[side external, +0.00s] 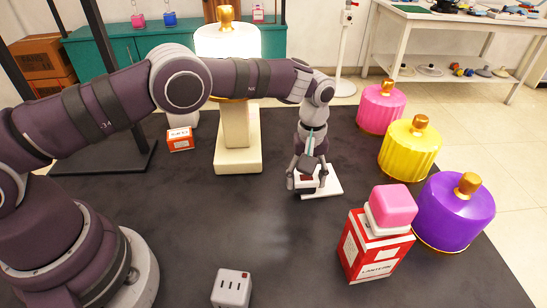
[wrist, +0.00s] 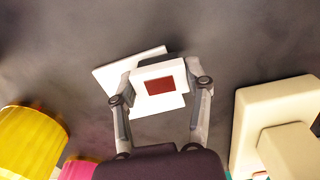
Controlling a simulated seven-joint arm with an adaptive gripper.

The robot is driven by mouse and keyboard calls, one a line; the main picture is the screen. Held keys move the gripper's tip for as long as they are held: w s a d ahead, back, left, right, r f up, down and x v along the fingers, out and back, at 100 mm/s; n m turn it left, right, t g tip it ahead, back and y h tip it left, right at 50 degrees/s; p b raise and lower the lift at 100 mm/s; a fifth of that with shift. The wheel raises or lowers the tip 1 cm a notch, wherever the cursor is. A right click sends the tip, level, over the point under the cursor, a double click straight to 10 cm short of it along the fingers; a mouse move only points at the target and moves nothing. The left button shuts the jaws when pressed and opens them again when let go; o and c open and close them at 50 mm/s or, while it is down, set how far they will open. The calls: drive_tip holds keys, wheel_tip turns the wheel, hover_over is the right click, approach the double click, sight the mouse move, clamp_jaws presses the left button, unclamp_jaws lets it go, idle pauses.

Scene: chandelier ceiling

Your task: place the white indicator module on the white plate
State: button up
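The white indicator module (wrist: 143,77), a small white block with a dark red window on its face, is between the two fingers of my gripper (wrist: 160,72). The fingers appear closed against its sides. In the side external view my gripper (side external: 307,182) points down at the middle of the table and partly hides the module. The white plate (side external: 331,184) is a thin flat square under the module; in the wrist view its corner (wrist: 112,75) shows beyond the module, turned at an angle to it. I cannot tell whether the module touches the plate or hangs just above it.
A cream lamp stand (side external: 237,145) is left of my gripper. A red box (side external: 366,256) with a pink-topped bottle stands front right, by purple (side external: 453,215), yellow (side external: 409,150) and pink (side external: 381,110) lanterns. A grey slotted block (side external: 231,288) is in front.

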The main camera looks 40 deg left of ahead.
drive_tip(key=o, duration=0.4)
wheel_tip(320, 180, up, 11)
wheel_tip(320, 180, up, 8)
drive_tip(key=m+t, duration=0.1)
drive_tip(key=m, duration=0.1)
hover_over(307, 177)
drive_tip(key=s+a, duration=0.1)
drive_tip(key=a, duration=0.2)
drive_tip(key=s+a+r+m+t, duration=0.4)
drive_tip(key=s+a, duration=0.3)
drive_tip(key=s, duration=0.4)
drive_tip(key=s+f+m, duration=0.1)
drive_tip(key=s, duration=0.1)
drive_tip(key=s+a+f+m, duration=0.1)
drive_tip(key=s, duration=0.1)
drive_tip(key=s+f+m, duration=0.1)
drive_tip(key=s+f, duration=0.1)
drive_tip(key=s, duration=0.1)
drive_tip(key=shift+a+t, duration=0.15)
drive_tip(key=shift+t, duration=0.15)
